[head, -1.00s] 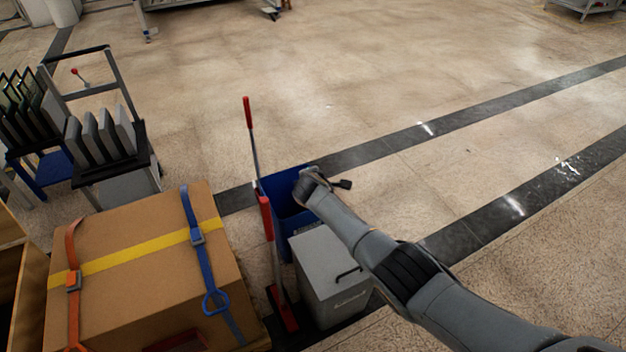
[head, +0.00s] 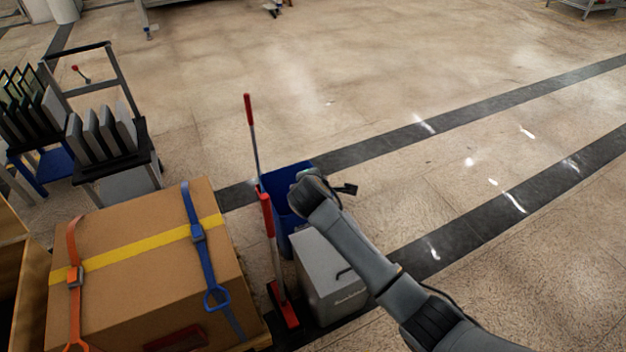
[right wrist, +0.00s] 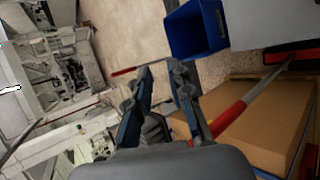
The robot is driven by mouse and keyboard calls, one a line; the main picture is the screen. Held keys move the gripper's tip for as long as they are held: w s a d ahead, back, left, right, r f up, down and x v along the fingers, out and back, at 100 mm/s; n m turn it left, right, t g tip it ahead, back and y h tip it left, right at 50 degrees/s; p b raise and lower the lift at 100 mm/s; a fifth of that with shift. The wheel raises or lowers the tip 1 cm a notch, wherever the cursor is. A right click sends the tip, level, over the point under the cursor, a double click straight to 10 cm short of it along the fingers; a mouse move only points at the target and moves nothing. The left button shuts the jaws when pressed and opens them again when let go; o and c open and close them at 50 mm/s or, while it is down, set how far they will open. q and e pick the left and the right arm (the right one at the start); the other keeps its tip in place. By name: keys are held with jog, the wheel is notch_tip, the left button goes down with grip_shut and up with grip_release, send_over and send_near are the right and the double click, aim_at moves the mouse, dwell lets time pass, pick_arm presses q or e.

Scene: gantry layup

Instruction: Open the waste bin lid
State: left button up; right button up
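The grey waste bin (head: 325,285) stands upright on the floor at the lower middle of the head view. Its flat lid is down and carries a black handle (head: 344,272), now partly covered by my right forearm. A plain grey surface, likely this bin, shows at the top right of the right wrist view (right wrist: 256,22). My right gripper (right wrist: 163,75) has its two fingers apart with nothing between them. It is apart from the lid and handle; in the head view my wrist hides its fingers, above and behind the bin. My left gripper is not in view.
An open blue bin (head: 275,203) stands directly behind the grey bin. Red-handled tools (head: 268,215) stand left of them, beside a large strapped cardboard box (head: 140,225). Racks of panels (head: 105,140) are at far left. The floor to the right is clear.

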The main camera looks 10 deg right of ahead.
jog(key=shift+s+r, duration=0.2)
jog(key=shift+s, duration=0.1)
jog(key=s+d+f+m+g, duration=0.2)
jog(key=s+f, duration=0.5)
jog(key=f, duration=0.4)
jog(key=s+d+f+m+g+y, duration=0.1)
jog(key=s+d+f+m, duration=0.2)
jog(key=s+f, duration=0.5)
jog(key=s+d+f+m+g, duration=0.2)
jog(key=s+f, duration=0.3)
jog(key=f, duration=0.8)
jog(key=s+d+f+m+g, duration=0.1)
jog(key=s+d+f+m, duration=0.2)
jog(key=s, duration=1)
jog(key=s+d+f+m+g, duration=0.1)
jog(key=s+d+f+m, duration=0.2)
jog(key=s+f, duration=0.4)
jog(key=s+d+f+m+g, duration=0.2)
jog(key=s+d+f+m, duration=0.1)
jog(key=s, duration=1.5)
notch_tip(320, 180, down, 3)
jog(key=shift+s+d+r+m+y, duration=0.1)
jog(key=shift+s+d+m+y, duration=0.25)
jog(key=shift+m, duration=0.35)
